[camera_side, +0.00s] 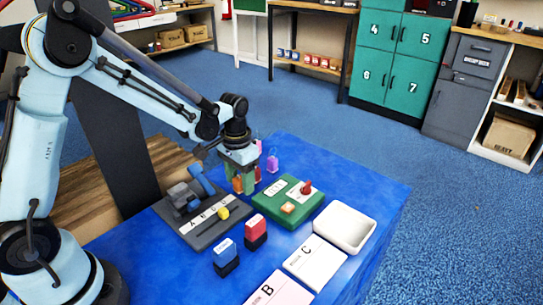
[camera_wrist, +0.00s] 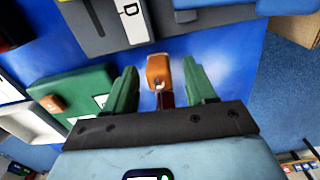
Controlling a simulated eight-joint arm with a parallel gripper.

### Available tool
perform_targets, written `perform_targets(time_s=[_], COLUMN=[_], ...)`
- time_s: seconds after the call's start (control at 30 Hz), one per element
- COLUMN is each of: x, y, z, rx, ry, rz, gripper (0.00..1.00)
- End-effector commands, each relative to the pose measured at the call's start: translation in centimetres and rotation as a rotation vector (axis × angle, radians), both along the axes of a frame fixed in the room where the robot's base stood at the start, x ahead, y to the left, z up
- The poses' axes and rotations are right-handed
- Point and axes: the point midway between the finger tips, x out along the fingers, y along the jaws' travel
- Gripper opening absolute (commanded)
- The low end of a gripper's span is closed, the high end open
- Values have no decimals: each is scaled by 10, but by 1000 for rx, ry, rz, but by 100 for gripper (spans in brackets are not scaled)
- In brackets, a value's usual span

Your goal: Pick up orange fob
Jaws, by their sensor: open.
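The orange fob (camera_wrist: 158,70) shows upright in the wrist view, between the two green fingers of my gripper (camera_wrist: 161,88). A gap shows on each side of it, so the fingers are apart and not closed on it. In the side view my gripper (camera_side: 244,183) points down over the back of the blue table, and the orange fob (camera_side: 237,184) shows partly hidden beside its fingers. A dark red piece (camera_wrist: 167,98) shows just below the orange fob in the wrist view. The lower fingertips are partly hidden in the side view.
A purple fob (camera_side: 272,163) stands behind my gripper. A grey lettered board (camera_side: 190,231) is to the left, a green box (camera_side: 270,209) to the right. A white tray (camera_side: 363,218), blue and red stamps (camera_side: 225,250) and cards (camera_side: 325,272) are nearer. The table's right edge is clear.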

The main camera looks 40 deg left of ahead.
Motion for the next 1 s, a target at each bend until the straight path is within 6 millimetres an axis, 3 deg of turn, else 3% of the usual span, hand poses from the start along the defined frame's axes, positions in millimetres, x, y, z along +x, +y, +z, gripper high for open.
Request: perform_targets(time_s=[0.2,0.53,1.0], x=[0,0,0], y=[0,0,0], z=[0,0,8], rx=[0,0,0], ry=[0,0,0], rz=[0,0,0], gripper=[52,2,0])
